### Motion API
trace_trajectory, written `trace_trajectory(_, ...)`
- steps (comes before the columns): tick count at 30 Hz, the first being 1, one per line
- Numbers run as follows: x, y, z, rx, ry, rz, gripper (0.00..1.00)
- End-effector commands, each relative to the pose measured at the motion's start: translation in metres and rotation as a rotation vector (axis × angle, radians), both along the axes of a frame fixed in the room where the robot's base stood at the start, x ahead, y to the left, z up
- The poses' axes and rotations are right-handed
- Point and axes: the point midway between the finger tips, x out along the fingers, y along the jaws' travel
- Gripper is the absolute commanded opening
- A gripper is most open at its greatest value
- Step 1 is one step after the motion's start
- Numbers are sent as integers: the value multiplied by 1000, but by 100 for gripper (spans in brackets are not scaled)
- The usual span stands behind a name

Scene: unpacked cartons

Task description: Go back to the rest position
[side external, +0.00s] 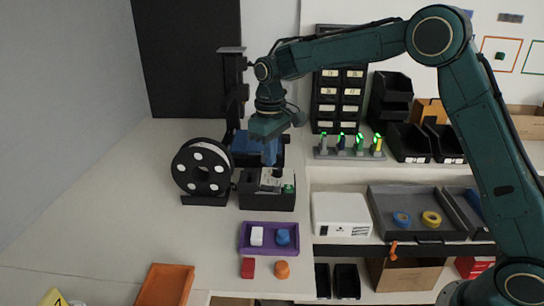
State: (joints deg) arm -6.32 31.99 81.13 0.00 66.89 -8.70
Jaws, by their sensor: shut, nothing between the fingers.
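My gripper (270,160) points down over the black machine (266,200) with a small screen and a green button, left of the picture's middle. The fingers are shut and empty. They are just above the machine's top; I cannot tell whether they touch it. My arm reaches in from the right, with its elbow high. A blue part (240,144) shows behind the gripper, partly hidden by it.
A black-and-white spool (202,168) stands left of the machine. A purple tray (244,248) with a white and a blue piece lies in front; a red block (248,268) and an orange piece (282,270) lie nearby. A white box (341,214) and grey tray (384,188) are right.

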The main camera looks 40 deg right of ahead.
Motion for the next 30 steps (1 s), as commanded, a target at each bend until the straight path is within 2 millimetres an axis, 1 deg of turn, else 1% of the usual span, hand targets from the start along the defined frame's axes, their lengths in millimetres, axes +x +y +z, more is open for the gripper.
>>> trace_trajectory(8, -1, 0, 2, 1, -3, -1, 0)
trace_trajectory(11, -4, -1, 6, 1, -9, -4, 0)
trace_trajectory(14, -11, -4, 15, 3, -23, -11, 0)
trace_trajectory(20, -37, -11, 43, 7, -65, -33, 0)
trace_trajectory(24, -62, -18, 65, 12, -103, -55, 0)
trace_trajectory(30, -101, -26, 89, 19, -159, -83, 0)
